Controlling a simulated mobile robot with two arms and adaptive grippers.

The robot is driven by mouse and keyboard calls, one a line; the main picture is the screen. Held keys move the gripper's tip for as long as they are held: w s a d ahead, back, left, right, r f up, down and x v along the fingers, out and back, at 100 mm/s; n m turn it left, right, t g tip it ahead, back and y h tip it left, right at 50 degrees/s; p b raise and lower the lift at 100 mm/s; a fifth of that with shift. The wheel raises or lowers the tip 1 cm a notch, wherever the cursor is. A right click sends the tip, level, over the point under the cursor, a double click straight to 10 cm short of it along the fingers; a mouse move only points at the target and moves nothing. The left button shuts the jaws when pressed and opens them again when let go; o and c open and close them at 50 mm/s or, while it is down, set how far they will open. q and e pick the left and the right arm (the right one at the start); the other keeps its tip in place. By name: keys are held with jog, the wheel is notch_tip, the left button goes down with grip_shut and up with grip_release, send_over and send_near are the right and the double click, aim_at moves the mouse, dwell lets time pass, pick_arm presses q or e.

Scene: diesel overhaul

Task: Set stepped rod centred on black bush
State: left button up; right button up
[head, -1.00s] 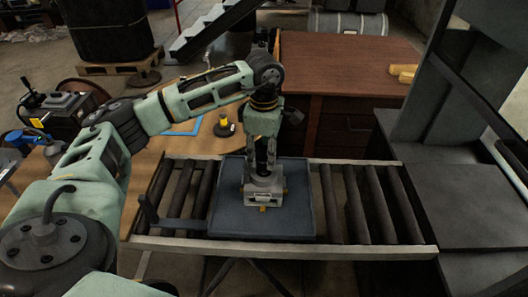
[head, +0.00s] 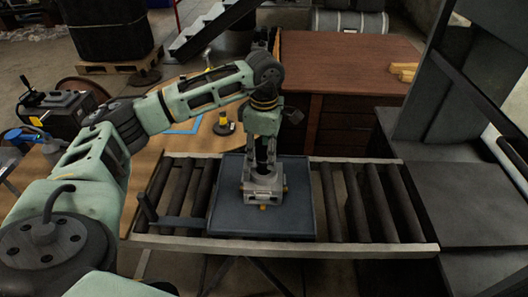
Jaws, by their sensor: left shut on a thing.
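My left gripper (head: 264,163) points straight down over a grey metal block (head: 263,197) with small yellow parts at its sides and front. The block stands on a dark blue-grey tray (head: 232,216). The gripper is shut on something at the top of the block. The dark fingers and the block hide most of what it holds, so I cannot make out the stepped rod or how it sits. I cannot pick out the black bush for certain either. My right gripper is not in view.
The tray rests on a roller conveyor (head: 354,205) with free rollers on both sides. A wooden table (head: 150,172) behind left carries a yellow piece on a black round base (head: 224,129). A brown desk (head: 345,68) stands behind. A dark grey machine (head: 484,215) is at right.

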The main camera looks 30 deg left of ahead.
pick_arm(q)
jog(key=shift+r, duration=0.1)
jog(key=o, duration=1.3)
jog(key=shift+o, duration=0.2)
jog(key=shift+o, duration=2)
